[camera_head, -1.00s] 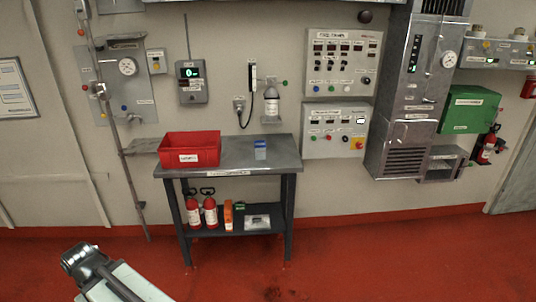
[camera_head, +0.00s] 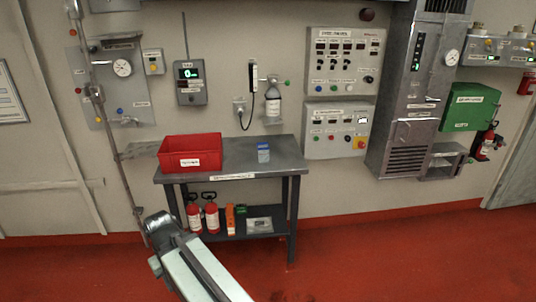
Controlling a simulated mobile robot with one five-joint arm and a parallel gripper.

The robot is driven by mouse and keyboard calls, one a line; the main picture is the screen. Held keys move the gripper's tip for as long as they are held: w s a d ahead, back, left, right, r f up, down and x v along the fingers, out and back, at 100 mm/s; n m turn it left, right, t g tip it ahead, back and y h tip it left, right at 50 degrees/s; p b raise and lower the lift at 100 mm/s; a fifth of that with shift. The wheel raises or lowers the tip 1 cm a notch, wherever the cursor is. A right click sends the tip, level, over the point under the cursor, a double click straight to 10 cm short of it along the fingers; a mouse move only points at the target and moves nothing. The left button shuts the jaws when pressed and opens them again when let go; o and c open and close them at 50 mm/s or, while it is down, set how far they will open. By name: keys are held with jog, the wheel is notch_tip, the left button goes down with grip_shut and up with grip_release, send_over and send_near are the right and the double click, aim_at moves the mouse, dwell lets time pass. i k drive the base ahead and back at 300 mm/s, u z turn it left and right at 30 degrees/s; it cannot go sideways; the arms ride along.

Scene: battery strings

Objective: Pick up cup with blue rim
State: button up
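The cup with the blue rim (camera_head: 263,153) stands upright on the grey table (camera_head: 228,178), right of the red bin. It is small and pale with a blue upper edge. My arm (camera_head: 195,262) reaches up from the bottom of the view, in front of and below the table's left side. Its visible end is an arm joint, well short of the cup. My gripper cannot be made out in this view.
A red bin (camera_head: 190,153) stands on the table's left half. The shelf below holds red fire extinguishers (camera_head: 203,215), an orange item (camera_head: 230,219) and a pale flat item (camera_head: 259,225). Control panels (camera_head: 340,62) line the wall behind. The red floor (camera_head: 400,250) is clear at right.

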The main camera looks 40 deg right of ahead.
aim_at(263, 149)
jog(key=z, duration=0.05)
jog(key=i, duration=0.95)
jog(key=u, duration=0.1)
